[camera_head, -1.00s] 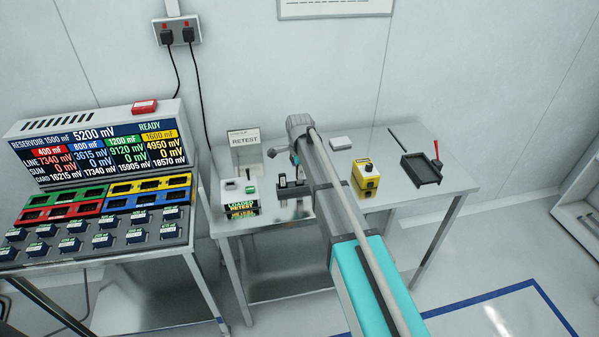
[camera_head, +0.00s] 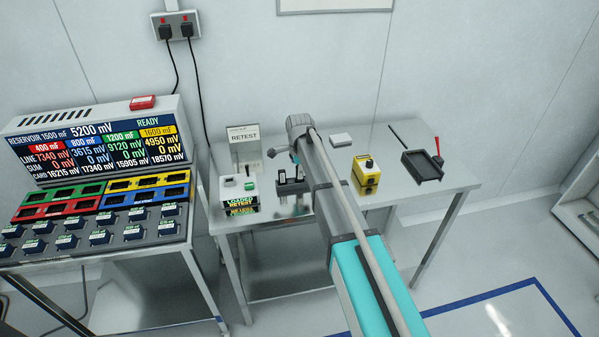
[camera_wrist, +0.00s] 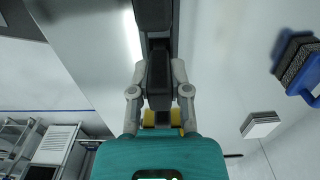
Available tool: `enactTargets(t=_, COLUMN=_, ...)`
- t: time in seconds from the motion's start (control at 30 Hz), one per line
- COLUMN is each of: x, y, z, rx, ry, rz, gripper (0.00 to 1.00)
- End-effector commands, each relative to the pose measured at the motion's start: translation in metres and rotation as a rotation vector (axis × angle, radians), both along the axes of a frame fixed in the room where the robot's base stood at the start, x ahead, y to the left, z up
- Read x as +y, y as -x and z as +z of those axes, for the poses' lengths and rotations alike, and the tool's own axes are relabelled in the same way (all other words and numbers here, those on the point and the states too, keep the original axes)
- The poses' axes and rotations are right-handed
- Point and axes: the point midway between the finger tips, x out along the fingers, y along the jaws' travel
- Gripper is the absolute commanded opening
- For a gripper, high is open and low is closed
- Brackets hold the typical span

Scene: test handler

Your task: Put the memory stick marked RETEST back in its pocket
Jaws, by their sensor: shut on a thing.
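My gripper (camera_wrist: 159,88) has both grey fingers closed on a dark block (camera_wrist: 158,74) in the wrist view. No marking shows on this block, so I cannot tell whether it is the RETEST memory stick. A small tester box (camera_head: 240,194) with a display reading LOADED RETEST stands on the right table. A RETEST sign (camera_head: 244,141) stands behind the box.
A yellow box (camera_head: 366,175), a black tray (camera_head: 423,166) and a white block (camera_head: 341,140) are on the right table. At left, a console (camera_head: 97,139) and colored socket rows (camera_head: 150,189) stand on another table. A blue-handled item (camera_wrist: 297,62) shows in the wrist view.

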Motion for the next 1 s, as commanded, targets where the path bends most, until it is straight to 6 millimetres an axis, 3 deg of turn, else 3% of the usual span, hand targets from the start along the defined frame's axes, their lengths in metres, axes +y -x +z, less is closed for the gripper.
enactTargets(t=0.37, x=0.0000, y=0.0000, z=-0.0075, rx=0.000, ry=0.000, rz=0.000, gripper=0.00)
enactTargets(t=0.4, x=0.0000, y=0.0000, z=-0.0066, rx=0.000, ry=0.000, rz=0.000, gripper=0.29)
enactTargets(t=0.6, x=0.0000, y=0.0000, z=-0.0064, rx=0.000, ry=0.000, rz=0.000, gripper=0.64)
enactTargets(t=1.0, x=0.0000, y=0.0000, z=-0.0057, rx=0.000, ry=0.000, rz=0.000, gripper=0.64)
